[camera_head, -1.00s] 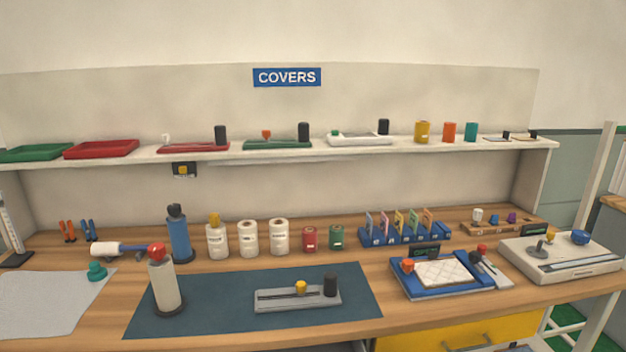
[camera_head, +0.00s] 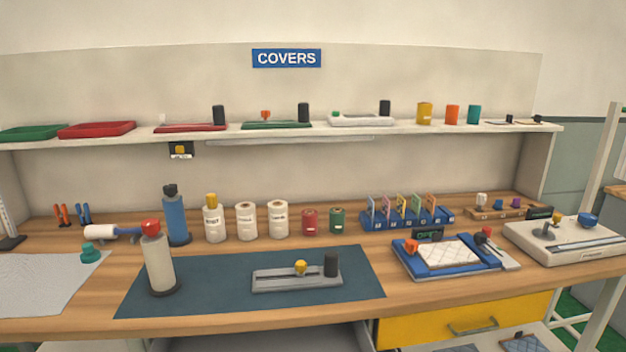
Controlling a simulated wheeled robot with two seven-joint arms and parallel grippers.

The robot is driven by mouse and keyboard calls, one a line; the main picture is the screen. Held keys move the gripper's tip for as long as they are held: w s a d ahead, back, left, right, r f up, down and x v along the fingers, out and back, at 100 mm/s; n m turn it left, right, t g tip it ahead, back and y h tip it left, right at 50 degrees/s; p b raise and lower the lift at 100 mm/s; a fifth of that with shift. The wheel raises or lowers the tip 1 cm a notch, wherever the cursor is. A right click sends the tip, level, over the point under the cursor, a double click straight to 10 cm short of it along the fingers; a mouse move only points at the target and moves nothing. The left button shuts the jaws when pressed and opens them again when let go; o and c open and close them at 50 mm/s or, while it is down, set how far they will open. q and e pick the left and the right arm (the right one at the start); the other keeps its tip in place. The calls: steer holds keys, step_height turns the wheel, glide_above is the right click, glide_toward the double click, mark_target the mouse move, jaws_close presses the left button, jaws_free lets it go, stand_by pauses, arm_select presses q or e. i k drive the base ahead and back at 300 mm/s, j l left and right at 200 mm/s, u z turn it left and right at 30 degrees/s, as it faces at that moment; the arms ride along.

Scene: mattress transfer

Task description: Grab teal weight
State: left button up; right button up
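A small teal weight with a knob top (camera_head: 91,254) stands at the left of the bench, on the far right corner of a light grey sheet (camera_head: 40,290). A teal cylinder (camera_head: 474,115) also stands on the upper shelf at the right, next to an orange one. Neither of my grippers shows in the head view.
A white roller with a blue handle (camera_head: 102,231) lies just behind the teal weight. A cream bottle with a red top (camera_head: 158,262) stands to its right on a dark blue mat (camera_head: 215,290). A blue bottle (camera_head: 177,217) stands farther back. A yellow drawer (camera_head: 440,325) is below.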

mark_target(90, 256)
steer(key=u, duration=1.25)
steer(key=i+j+z, duration=0.1)
steer(key=j, duration=0.35)
steer(key=i+j, duration=0.1)
steer(key=j, duration=0.3)
steer(key=z, duration=0.05)
